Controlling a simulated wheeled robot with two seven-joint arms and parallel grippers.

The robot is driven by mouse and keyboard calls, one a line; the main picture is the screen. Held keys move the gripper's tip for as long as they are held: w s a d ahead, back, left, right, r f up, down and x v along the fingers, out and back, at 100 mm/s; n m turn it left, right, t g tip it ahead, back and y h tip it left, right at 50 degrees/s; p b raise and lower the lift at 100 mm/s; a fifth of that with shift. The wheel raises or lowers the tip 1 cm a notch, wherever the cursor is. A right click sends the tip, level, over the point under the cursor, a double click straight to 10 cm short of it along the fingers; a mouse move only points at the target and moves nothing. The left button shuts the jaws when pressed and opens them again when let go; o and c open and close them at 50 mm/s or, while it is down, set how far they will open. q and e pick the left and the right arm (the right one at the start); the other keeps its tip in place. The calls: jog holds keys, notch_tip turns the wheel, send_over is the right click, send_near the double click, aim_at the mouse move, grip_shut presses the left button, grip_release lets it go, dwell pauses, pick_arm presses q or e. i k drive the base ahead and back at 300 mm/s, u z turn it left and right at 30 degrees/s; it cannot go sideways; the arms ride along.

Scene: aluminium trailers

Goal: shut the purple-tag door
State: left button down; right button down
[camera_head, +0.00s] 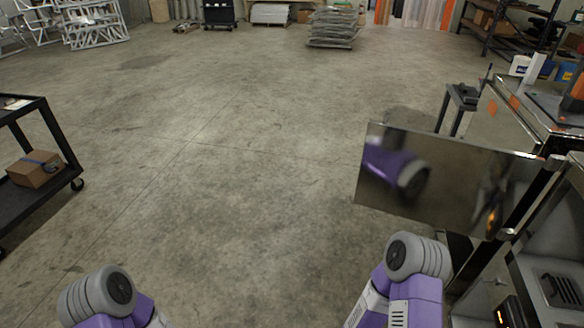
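A mirror-like metal door (440,175) stands open at the right, joined along its right edge to a steel unit (545,215). It sticks out to the left over the floor. Its surface reflects a purple and grey part of my own body and a blurred orange glow. I cannot make out a purple tag on it. My two purple and grey arms show at the bottom, the right one just below and left of the door. Neither gripper is in view.
Behind the door a second steel unit (500,115) carries orange tags. A small dark stand (460,100) is beside it. A black cart (35,160) with a cardboard box (35,169) stands at the left. The middle floor is clear. Stacked grey sheets (334,27) lie far back.

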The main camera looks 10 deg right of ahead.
aim_at(462, 187)
jog(key=u, duration=0.85)
jog(key=i, duration=0.45)
jog(key=z, duration=0.75)
jog(key=i, duration=1.45)
jog(key=z, duration=1.3)
